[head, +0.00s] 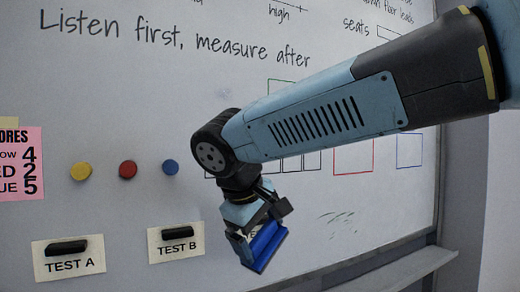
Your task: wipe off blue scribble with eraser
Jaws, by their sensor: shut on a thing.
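My gripper (256,226) hangs at the end of my arm in front of the whiteboard (120,120), right of the TEST B label. It is shut on the eraser (265,247), a blue block whose long blue side shows, tilted in the jaws. I cannot tell whether the eraser touches the board. I see no blue scribble; my arm and gripper hide part of the board.
Yellow (81,172), red (128,169) and blue (170,167) round magnets sit on the board. Below are the TEST A label (70,275) and TEST B label (190,254), each with a black piece. A pink score sheet (20,145) is at left. A ledge (405,272) runs along the lower right.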

